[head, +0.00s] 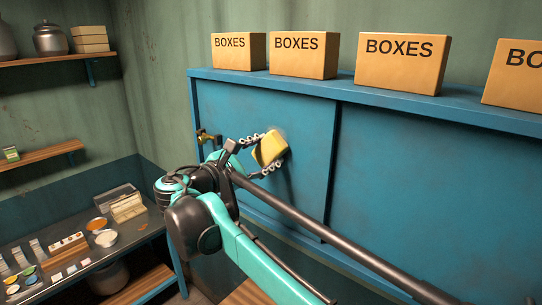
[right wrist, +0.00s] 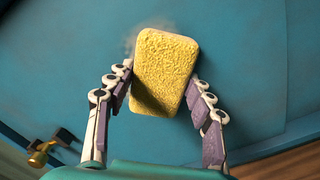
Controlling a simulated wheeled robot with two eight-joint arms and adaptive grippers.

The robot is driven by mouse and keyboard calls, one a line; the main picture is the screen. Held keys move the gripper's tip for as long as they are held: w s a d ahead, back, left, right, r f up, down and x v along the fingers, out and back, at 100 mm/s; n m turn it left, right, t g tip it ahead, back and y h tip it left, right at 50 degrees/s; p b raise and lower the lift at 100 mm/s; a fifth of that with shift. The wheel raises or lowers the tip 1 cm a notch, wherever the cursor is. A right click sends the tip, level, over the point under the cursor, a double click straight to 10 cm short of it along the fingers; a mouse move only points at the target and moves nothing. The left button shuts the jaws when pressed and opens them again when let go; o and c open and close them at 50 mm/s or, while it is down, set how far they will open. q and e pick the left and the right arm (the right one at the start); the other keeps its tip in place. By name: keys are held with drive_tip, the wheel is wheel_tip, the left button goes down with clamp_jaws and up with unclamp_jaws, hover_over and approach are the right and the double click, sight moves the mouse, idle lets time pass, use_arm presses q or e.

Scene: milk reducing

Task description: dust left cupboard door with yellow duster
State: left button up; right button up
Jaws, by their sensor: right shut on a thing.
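The left cupboard door (head: 300,130) is a flat blue panel; it fills most of the right wrist view (right wrist: 250,60). My right gripper (head: 268,152) is in front of this door, around the middle of its height. It is shut on the yellow duster (head: 270,148), a rounded sponge-like block. In the right wrist view the duster (right wrist: 165,72) sits tilted between the two fingers, with a faint dusty haze at its upper left edge. The duster is against or very close to the door; exact contact is hidden. My left gripper is not in view.
A brass fitting (head: 206,136) sticks out at the door's left edge. Several cardboard boxes (head: 304,55) stand on the cupboard's top. At left, a bench (head: 150,232) holds trays and bowls, below wooden shelves (head: 50,59). The blue right door (head: 440,170) is clear.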

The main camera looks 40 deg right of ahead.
sight(279, 150)
drive_tip(key=shift+w, duration=0.95)
drive_tip(key=shift+w+a, duration=0.15)
drive_tip(key=shift+w, duration=0.7)
drive_tip(key=shift+w+r, duration=0.1)
drive_tip(key=shift+w, duration=0.55)
drive_tip(key=shift+w+r+p, duration=0.15)
drive_tip(key=shift+r+p, duration=0.5)
drive_tip(key=shift+r, duration=0.05)
drive_tip(key=shift+s+r, duration=0.1)
drive_tip(key=shift+s, duration=1.85)
drive_tip(key=shift+s+d, duration=0.2)
drive_tip(key=shift+s, duration=0.8)
drive_tip(key=shift+s+d+p, duration=0.1)
drive_tip(key=shift+s+p, duration=0.25)
drive_tip(key=shift+s, duration=1.4)
drive_tip(key=shift+s+d+p, duration=0.15)
drive_tip(key=shift+s+p, duration=0.15)
drive_tip(key=shift+s, duration=1.3)
drive_tip(key=shift+w+a, duration=0.3)
drive_tip(key=shift+s+a, duration=0.2)
drive_tip(key=shift+a, duration=1.1)
drive_tip(key=shift+s+a, duration=0.15)
drive_tip(key=shift+a, duration=1.15)
